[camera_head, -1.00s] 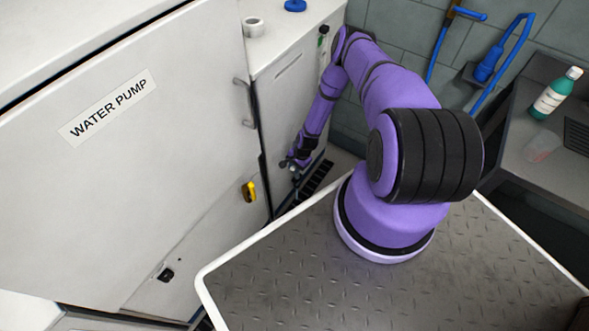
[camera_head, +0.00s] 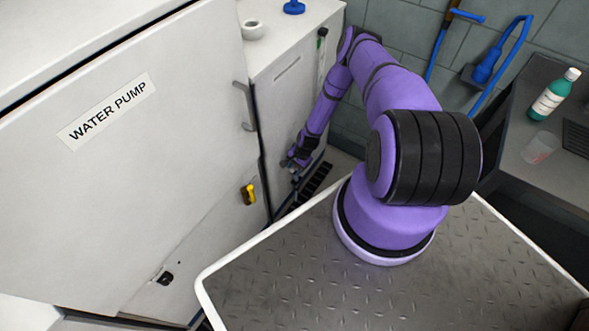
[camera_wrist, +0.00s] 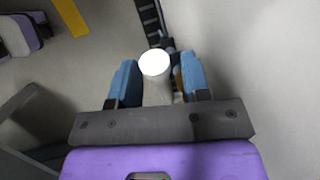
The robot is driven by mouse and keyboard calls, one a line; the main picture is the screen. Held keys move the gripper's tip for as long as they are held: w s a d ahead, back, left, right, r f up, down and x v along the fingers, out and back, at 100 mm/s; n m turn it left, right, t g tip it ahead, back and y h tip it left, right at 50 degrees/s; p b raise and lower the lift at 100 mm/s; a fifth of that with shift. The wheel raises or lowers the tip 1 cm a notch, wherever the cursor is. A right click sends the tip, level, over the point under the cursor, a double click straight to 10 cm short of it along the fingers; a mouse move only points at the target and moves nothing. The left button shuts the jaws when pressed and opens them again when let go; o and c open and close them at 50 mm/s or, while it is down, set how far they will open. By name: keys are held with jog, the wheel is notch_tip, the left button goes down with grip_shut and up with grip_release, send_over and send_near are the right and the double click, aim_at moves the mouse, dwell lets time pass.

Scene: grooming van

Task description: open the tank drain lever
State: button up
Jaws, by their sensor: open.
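My gripper (camera_head: 294,163) is low beside the front of the white tank cabinet (camera_head: 290,95), near its lower right edge. In the wrist view my gripper (camera_wrist: 160,80) has its two blue fingers apart. A pale bar with a round white end (camera_wrist: 154,62) stands between them, with a visible gap to the right finger; contact on the left cannot be told. It looks like the drain lever. Dark fittings with a yellowish part (camera_wrist: 175,72) show behind it, partly hidden. In the head view the lever is too small and too covered by my gripper to make out.
A dark floor grate (camera_head: 316,183) lies beside the tank cabinet. A counter with a green bottle (camera_head: 555,94) and a clear cup (camera_head: 540,147) is at right.

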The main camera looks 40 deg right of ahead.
jog(key=v, duration=1)
jog(key=shift+r, duration=0.1)
jog(key=a+f+h, duration=0.1)
jog(key=f, duration=0.2)
jog(key=a+f+h, duration=0.1)
jog(key=f, duration=0.3)
jog(key=w+a+f+t, duration=0.1)
jog(key=f, duration=0.2)
jog(key=shift+f+h, duration=0.2)
jog(key=shift+h, duration=0.2)
dwell(0.4)
grip_shut()
